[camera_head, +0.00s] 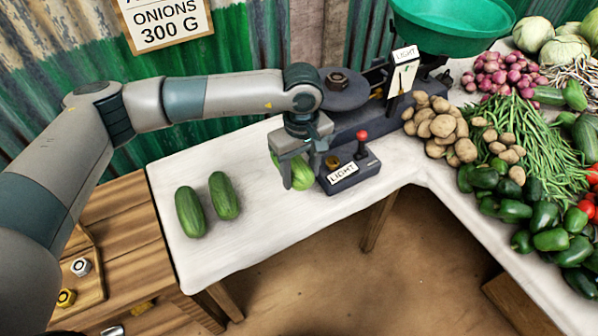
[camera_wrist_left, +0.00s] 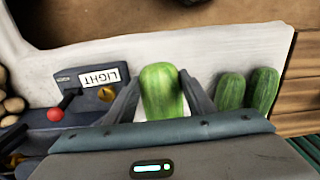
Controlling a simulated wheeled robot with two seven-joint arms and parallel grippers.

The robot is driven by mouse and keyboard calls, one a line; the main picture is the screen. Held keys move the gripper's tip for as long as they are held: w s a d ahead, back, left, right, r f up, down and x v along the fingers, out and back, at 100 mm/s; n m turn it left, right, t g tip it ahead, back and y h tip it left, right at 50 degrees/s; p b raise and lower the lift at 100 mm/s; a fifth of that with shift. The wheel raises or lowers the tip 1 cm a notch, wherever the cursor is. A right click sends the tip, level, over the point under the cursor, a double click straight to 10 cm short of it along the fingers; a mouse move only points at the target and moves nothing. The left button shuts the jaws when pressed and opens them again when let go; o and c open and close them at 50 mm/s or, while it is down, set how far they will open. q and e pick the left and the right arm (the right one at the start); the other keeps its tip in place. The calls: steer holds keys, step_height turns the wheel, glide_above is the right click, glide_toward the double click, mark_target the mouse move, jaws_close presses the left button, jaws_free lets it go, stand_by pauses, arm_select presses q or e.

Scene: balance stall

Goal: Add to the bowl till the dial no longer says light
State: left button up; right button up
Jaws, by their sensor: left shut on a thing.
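My left gripper (camera_head: 294,172) is shut on a green cucumber (camera_head: 300,172), and holds it over the white table, left of the control box. In the left wrist view the held cucumber (camera_wrist_left: 161,92) sits between both fingers. Two more cucumbers (camera_head: 190,211) (camera_head: 224,195) lie on the table to the left. The green bowl (camera_head: 455,25) is at the top of the balance; its inside contents do not show. The dial (camera_head: 403,78) has a sign reading LIGHT above it. My right gripper is out of view.
The control box (camera_head: 350,174) has a red-knobbed lever and a LIGHT label. A dark pan (camera_head: 345,92) stands behind it. Potatoes (camera_head: 440,128), onions (camera_head: 503,73), beans and peppers crowd the right counter. A sign reads ONIONS 300 G (camera_head: 166,22). The front middle of the table is clear.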

arm_select(q)
steer(key=s+a+r+m, duration=0.3)
steer(key=s+a, duration=0.2)
steer(key=a, duration=0.3)
steer(key=s+a+r+m, duration=0.4)
steer(key=s+a, duration=0.1)
steer(key=a, duration=0.3)
steer(key=shift+r, duration=0.3)
steer(key=shift+d, duration=0.1)
